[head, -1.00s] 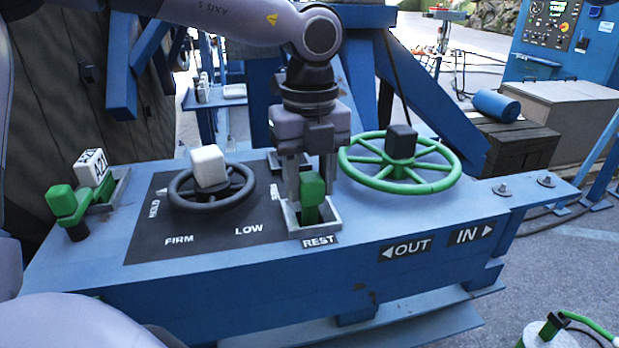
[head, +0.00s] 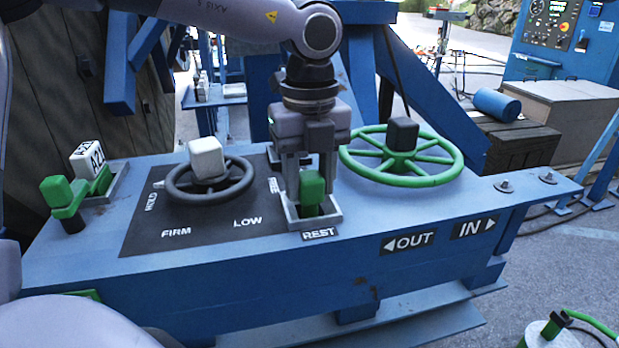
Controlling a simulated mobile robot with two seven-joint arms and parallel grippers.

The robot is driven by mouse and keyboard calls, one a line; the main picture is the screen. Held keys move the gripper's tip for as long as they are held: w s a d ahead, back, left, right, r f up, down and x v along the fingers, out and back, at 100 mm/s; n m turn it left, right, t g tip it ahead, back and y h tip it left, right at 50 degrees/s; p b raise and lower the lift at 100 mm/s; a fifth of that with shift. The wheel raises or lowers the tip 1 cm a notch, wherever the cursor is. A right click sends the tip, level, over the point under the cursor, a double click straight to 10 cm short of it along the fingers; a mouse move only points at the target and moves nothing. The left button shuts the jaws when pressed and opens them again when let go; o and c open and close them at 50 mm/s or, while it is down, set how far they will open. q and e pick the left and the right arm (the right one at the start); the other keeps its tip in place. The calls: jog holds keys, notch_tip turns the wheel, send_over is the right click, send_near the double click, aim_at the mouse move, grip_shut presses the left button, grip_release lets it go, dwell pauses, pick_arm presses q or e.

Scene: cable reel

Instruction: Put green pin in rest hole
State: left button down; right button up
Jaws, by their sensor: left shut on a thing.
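The green pin (head: 311,187) stands upright at the rest hole, a grey-rimmed square socket (head: 327,221) behind the REST label (head: 319,234). My left gripper (head: 307,190) points straight down over the socket and is shut on the pin's green top. The pin's lower part is down inside the socket rim; how deep it sits is hidden. My right gripper is not in the head view.
A black handwheel with a white knob (head: 207,158) stands left of the socket, and a green handwheel (head: 427,180) close on its right. A green lever (head: 62,197) and a white block marked A2 (head: 87,160) are at the panel's left end.

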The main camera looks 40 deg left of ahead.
pick_arm(q)
jog(key=c, duration=0.5)
grip_release()
jog(key=shift+r, duration=3.65)
